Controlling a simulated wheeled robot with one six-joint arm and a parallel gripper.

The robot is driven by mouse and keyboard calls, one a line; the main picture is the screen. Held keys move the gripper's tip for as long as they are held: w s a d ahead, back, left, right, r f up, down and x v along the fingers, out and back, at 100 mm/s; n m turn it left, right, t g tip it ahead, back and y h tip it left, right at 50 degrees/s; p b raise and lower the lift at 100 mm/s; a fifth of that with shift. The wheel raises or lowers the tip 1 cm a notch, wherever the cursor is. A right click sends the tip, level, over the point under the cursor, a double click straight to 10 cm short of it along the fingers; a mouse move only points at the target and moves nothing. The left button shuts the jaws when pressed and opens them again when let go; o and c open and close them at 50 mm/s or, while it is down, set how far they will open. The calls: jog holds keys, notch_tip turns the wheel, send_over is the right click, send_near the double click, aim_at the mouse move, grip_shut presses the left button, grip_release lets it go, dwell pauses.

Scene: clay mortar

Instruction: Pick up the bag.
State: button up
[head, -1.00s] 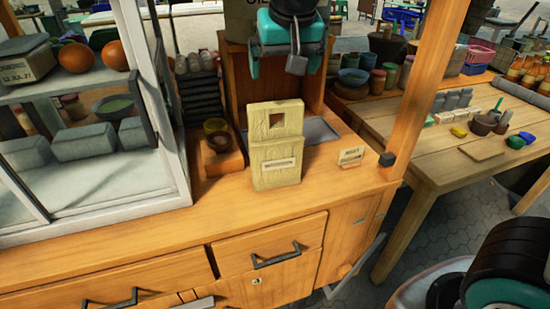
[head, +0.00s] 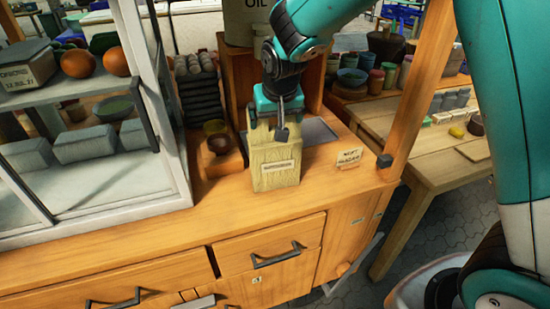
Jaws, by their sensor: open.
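The bag (head: 275,168) is pale tan, upright and boxy, with a small light label on its lower front. It stands on the wooden counter of the cart. My gripper (head: 281,128) points down at the bag's top. One dark fingertip shows in front of the bag's upper front face; the other finger is hidden. The jaws are open, and I cannot tell whether they touch the bag. The cut-out in the bag's upper part is covered by my gripper.
A glass-sided case (head: 95,130) stands left of the bag. Small bowls (head: 219,143) on a wooden block are close on its left. A small sign (head: 348,157) stands to its right, near a wooden post (head: 420,95). The counter front (head: 240,205) is clear.

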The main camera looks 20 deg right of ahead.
jog(key=c, duration=1.5)
